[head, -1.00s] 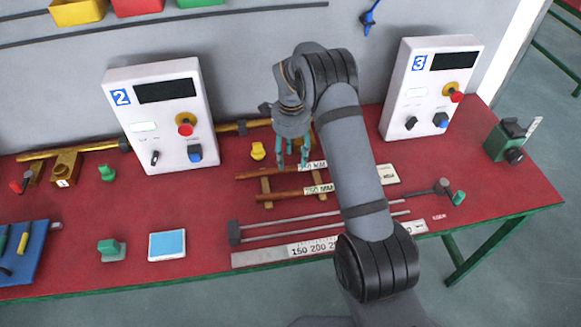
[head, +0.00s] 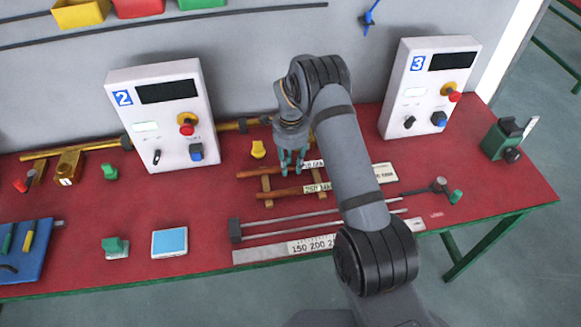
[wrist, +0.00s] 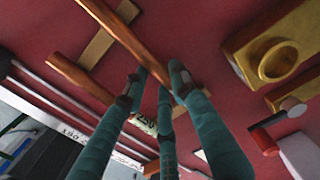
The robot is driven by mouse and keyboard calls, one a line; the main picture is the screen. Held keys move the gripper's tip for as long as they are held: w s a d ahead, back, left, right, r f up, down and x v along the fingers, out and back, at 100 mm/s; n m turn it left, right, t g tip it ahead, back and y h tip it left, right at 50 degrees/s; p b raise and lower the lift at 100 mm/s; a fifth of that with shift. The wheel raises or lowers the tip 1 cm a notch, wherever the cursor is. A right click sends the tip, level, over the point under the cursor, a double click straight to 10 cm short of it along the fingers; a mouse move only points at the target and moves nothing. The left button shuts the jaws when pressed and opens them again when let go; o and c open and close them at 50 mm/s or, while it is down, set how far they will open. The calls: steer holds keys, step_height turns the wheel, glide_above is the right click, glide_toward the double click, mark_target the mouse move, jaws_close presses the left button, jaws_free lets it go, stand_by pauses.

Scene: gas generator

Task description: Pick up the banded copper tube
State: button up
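Two copper tubes lie across a low wooden rack (head: 267,184) in the head view. The far tube (head: 258,174) also runs up to the fingertips in the wrist view (wrist: 120,32). The near tube (head: 280,193), by a 250 MM label, shows at the left of the wrist view (wrist: 82,78). I cannot make out a band on either. My gripper (head: 292,168) points down over the far tube. Its teal fingers look apart in the wrist view (wrist: 158,82), with the far tube's end between or just above the tips. I cannot tell whether they touch it.
White control boxes 2 (head: 166,125) and 3 (head: 425,85) stand either side behind the rack. Metal rods (head: 290,225) and a ruler (head: 262,254) lie in front. Bare red tabletop (head: 215,205) shows left of the rack.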

jaws_close()
steer(key=shift+w+r, duration=0.1)
steer(key=shift+r, duration=0.05)
